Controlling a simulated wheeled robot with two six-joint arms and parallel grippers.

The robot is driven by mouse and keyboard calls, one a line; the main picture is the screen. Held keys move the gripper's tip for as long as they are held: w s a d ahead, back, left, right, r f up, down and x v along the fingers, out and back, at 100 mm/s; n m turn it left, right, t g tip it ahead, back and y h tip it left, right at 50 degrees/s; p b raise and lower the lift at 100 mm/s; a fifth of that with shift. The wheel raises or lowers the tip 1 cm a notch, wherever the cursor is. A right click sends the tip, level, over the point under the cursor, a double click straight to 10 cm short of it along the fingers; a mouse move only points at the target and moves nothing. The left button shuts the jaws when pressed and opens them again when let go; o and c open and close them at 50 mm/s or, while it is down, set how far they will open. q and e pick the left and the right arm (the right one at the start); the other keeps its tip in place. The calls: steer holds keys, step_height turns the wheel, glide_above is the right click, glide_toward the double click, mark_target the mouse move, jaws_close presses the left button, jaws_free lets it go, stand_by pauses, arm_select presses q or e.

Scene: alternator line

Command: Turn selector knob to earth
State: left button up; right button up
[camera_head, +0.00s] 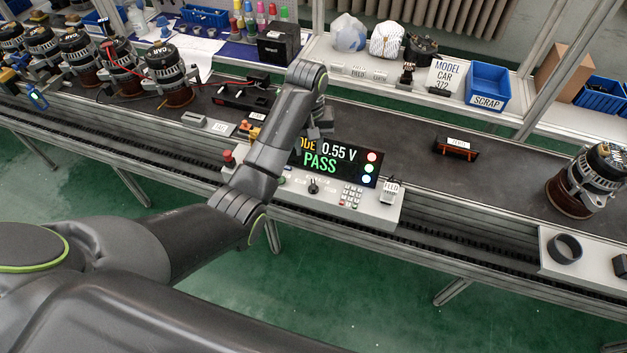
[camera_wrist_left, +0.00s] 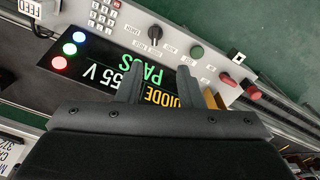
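The selector knob (camera_head: 313,187) is a small black knob on the sloped panel of the grey tester (camera_head: 385,212), below its display. In the left wrist view the knob (camera_wrist_left: 155,32) shows upside down with small labels around it, too small to read its setting surely. The display (camera_head: 335,160) reads 0.55 V and PASS, with a partly hidden mode word that reads DIODE in the wrist view. My left gripper (camera_wrist_left: 160,82) is open and empty, over the display and apart from the knob. My right gripper is in neither view.
A green button (camera_wrist_left: 197,52), a red knob (camera_wrist_left: 228,78) and a red stop button (camera_wrist_left: 253,92) sit beside the selector. A keypad (camera_head: 351,196) is on its other side. Alternators (camera_head: 168,75) stand on the line at left. A blue scrap bin (camera_head: 488,86) is behind.

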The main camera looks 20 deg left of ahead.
arm_select(q)
steer(key=w+r, duration=0.1)
steer(key=r, duration=0.1)
steer(key=b, duration=0.3)
glide_toward(313, 184)
step_height(313, 184, down, 9)
steer(key=shift+w+r, duration=0.1)
steer(key=shift+w, duration=0.05)
jaws_close()
